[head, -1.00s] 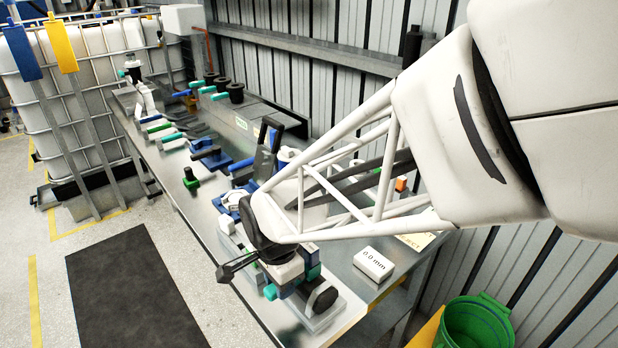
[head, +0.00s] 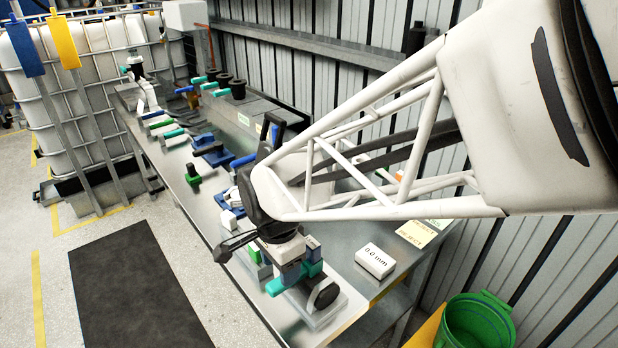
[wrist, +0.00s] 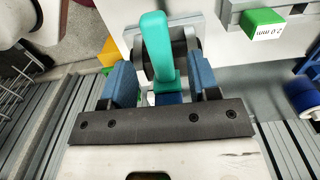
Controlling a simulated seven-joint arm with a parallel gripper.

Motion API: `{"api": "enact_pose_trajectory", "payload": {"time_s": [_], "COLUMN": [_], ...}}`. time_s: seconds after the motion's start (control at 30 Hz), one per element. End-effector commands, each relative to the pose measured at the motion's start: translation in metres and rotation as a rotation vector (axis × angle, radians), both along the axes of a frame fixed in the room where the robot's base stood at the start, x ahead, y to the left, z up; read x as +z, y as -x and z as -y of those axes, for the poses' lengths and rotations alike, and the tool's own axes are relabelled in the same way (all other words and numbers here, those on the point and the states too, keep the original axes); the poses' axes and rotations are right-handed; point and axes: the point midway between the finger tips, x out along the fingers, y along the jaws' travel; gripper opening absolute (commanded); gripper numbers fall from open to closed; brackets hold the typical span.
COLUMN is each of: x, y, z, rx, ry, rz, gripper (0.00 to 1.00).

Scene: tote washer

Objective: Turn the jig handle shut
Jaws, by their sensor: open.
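The jig handle, a teal lever (wrist: 157,45), stands between the two blue finger pads of my gripper (wrist: 160,82) in the wrist view. My gripper is open, with a visible gap on each side of the handle. The lower end of the handle is partly hidden by the black gripper bar. In the head view my gripper (head: 301,272) is low over the jig (head: 322,304) at the near end of the metal bench, with teal parts showing beside it. My arm hides some of the jig there.
A white block marked "0.0 mm" (head: 375,261) lies on the bench (head: 345,275) to the right of the jig. Several other fixtures with coloured handles stand farther along the bench. A green bucket (head: 475,322) is at the lower right.

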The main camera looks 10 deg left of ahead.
Motion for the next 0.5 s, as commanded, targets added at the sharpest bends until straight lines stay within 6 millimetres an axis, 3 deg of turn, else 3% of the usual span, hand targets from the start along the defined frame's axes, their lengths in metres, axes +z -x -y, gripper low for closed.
{"api": "enact_pose_trajectory", "payload": {"time_s": [0.2,0.5], "x": [0.026,0.037], "y": [0.0,0.0], "z": [0.0,0.0], "rx": [0.0,0.0], "ry": [-0.001,0.001], "rz": [0.001,-0.001], "gripper": [0.55,0.55]}}
